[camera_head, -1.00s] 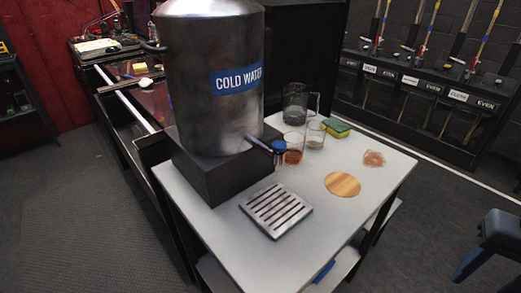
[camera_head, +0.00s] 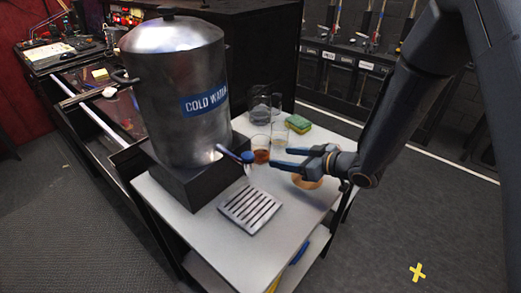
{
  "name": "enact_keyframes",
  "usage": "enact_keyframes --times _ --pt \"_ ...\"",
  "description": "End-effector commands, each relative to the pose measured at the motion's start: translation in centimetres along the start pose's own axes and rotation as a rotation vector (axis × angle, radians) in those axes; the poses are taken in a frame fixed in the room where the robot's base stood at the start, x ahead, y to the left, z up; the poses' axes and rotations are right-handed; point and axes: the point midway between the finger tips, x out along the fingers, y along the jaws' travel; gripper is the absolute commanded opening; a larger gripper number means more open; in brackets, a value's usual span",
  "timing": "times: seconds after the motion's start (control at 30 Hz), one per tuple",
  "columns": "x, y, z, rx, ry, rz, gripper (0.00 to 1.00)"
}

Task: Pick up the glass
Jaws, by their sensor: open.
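A glass (camera_head: 261,154) with some amber-brown at its bottom stands on the white table just behind the blue tap. A second, clear glass (camera_head: 279,139) stands to its right and a little behind. My gripper (camera_head: 279,158) reaches in from the right, with two blue fingers pointing left. It is open, with nothing seen between the fingers. Its tips are just right of the amber glass and in front of the clear one in the picture; I cannot tell the exact gap.
A large metal "COLD WATER" urn (camera_head: 180,85) with a tap (camera_head: 238,156) stands on a dark block at the left. A slotted metal tray (camera_head: 250,208) lies in front. A glass jug (camera_head: 263,106) and a green-yellow sponge (camera_head: 299,124) are at the back. The table (camera_head: 205,235) is clear front left.

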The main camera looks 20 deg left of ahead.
Motion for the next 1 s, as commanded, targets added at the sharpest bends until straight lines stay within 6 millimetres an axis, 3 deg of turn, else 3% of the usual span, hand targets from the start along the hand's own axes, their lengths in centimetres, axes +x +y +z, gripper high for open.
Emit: enact_keyframes --times 0.1,0.7,1.0 --pt "1.0 -0.8 -0.3 -0.003 0.02 -0.028 0.57" --pt "7.6 -1.2 -0.9 -0.003 0.02 -0.025 0.57" --pt "8.1 -1.2 -0.8 -0.003 0.02 -0.023 0.57"
